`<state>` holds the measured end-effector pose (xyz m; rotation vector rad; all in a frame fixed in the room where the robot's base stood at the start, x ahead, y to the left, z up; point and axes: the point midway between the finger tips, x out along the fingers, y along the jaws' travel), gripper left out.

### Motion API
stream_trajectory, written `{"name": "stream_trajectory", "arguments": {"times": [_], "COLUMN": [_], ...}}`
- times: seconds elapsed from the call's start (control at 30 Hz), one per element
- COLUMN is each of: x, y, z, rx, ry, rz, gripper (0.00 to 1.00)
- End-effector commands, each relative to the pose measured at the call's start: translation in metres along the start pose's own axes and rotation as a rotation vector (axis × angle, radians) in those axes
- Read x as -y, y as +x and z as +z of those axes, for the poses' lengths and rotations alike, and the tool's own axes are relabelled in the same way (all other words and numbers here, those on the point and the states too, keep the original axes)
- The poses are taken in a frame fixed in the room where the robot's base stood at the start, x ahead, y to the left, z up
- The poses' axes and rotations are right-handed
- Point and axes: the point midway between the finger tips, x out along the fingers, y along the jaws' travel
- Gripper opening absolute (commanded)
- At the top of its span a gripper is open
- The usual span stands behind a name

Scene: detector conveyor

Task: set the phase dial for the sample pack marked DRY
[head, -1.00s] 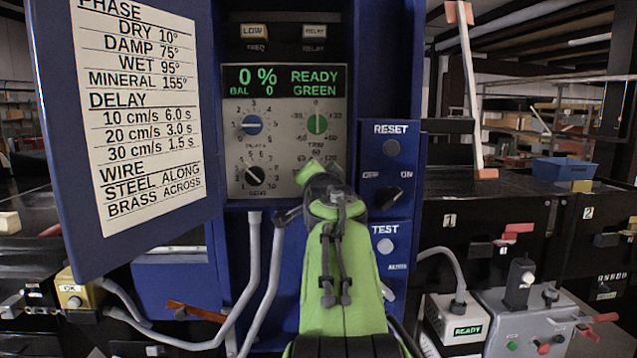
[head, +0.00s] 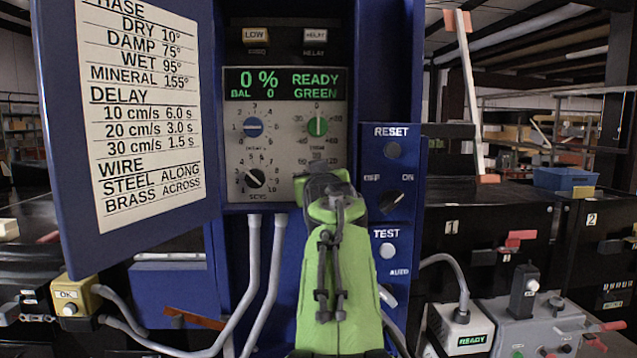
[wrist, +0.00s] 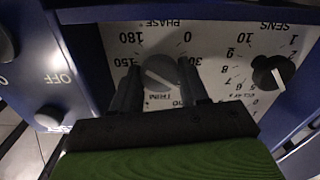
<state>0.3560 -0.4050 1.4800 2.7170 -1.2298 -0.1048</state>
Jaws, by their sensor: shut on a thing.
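The phase dial (wrist: 163,72) is a grey knob with a paler bar, on a scale marked 0, 30, 150 and 180, upside down in the wrist view. My gripper (wrist: 161,88) has a dark finger on each side of the knob and is shut on it. The dial's exact setting is unclear. In the head view my gripper (head: 323,187) covers the dial at the panel's lower right. The chart (head: 145,115) on the open blue door reads PHASE: DRY 10°, DAMP 75°, WET 95°, MINERAL 155°. No pack marked DRY is seen.
The display (head: 285,83) reads 0 %, BAL 0, READY GREEN. Close to my gripper are the sensitivity dial (head: 254,179), the green trim dial (head: 318,126) and a black switch (head: 391,201). The open door (head: 55,150) stands at the left.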

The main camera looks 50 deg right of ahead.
Motion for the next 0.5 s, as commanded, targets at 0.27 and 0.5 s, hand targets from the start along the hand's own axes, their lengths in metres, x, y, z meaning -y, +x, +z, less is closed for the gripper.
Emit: {"name": "stream_trajectory", "arguments": {"times": [0.27,0.5], "x": [0.0014,0.0015], "y": [0.0005,0.0008], "z": [0.0028,0.0034], "rx": [0.004,0.005], "ry": [-0.263,-0.491], "rz": [-0.002,-0.002], "gripper": [0.14,0.14]}}
